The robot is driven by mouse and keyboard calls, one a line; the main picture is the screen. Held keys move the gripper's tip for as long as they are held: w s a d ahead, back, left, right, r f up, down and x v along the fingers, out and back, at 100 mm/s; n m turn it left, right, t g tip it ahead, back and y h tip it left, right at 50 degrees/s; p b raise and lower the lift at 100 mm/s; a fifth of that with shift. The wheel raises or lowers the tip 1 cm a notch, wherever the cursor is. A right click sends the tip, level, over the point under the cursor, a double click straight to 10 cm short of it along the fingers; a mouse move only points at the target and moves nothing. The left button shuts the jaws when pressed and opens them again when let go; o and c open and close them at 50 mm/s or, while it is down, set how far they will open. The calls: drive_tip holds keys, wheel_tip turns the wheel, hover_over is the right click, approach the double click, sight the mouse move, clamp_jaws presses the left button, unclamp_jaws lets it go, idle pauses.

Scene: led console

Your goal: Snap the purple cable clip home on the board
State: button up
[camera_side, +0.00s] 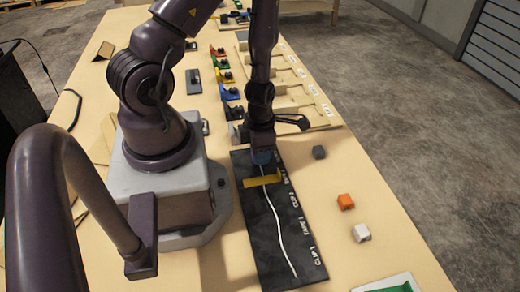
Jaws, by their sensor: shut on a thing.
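The dark board (283,252) lies on the table with white lettering along its right side. A white cable (276,222) runs down its length, and a yellow strip (262,181) crosses the cable near the far end. My gripper (262,152) points down over the board's far end, beyond the yellow strip, and is shut on a small blue-purple piece (262,158), apparently the purple cable clip. The piece is mostly hidden by the fingers and looks very close to the board and the cable's far end. I cannot tell whether it is seated.
A dark grey block (319,152), an orange block (346,201) and a white block (361,233) lie right of the board. A white-rimmed green tray (388,286) is at the bottom edge. Coloured holders (231,94) and a wooden rack (300,90) stand farther back.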

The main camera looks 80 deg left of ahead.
idle(0.4)
drive_tip(key=o, duration=1)
